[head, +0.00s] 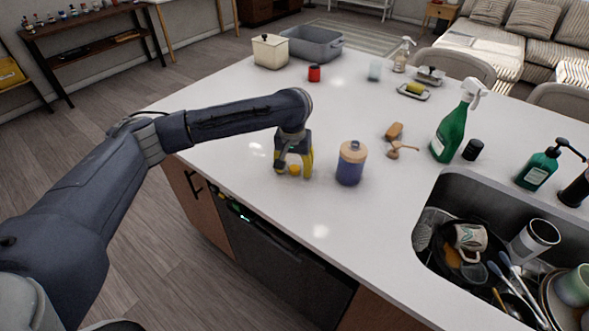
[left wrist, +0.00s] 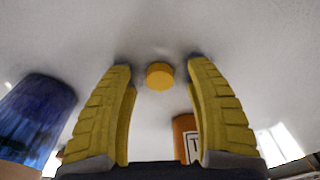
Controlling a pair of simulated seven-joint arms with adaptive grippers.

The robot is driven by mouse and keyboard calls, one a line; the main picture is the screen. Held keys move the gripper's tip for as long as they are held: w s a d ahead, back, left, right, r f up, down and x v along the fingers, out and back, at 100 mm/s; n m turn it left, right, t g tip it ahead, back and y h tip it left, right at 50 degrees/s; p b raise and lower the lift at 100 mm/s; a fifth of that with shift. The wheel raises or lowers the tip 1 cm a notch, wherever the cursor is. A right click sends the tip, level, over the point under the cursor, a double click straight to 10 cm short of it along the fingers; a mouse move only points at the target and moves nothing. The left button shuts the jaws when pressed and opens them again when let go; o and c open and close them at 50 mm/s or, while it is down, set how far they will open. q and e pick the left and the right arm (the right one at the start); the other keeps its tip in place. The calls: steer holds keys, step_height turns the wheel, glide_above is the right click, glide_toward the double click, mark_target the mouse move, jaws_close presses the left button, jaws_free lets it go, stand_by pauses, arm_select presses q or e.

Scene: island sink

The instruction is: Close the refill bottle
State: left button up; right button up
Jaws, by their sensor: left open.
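A small round yellow cap (head: 294,170) rests on the white counter near its front edge. My left gripper (head: 293,172) points down over it, open, its yellow fingers on either side. In the left wrist view the cap (left wrist: 159,76) lies between and just beyond the fingertips (left wrist: 158,62); I see no clear contact. An orange-brown container (left wrist: 184,130) with a white label shows partly behind the right finger in that view; whether it is the refill bottle I cannot tell. My right gripper is not in view.
A blue jar with a wooden lid (head: 351,162) stands close right of my left gripper. A sink (head: 450,185) full of dishes is front right. The counter behind the gripper is mostly clear.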

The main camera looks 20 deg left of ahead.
mark_target(295, 168)
arm_select(q)
steer(key=shift+c, duration=0.4)
steer(key=c, duration=0.9)
steer(key=shift+r, duration=0.1)
step_height(295, 168, up, 20)
steer(key=shift+f, duration=0.1)
stand_by(0.6)
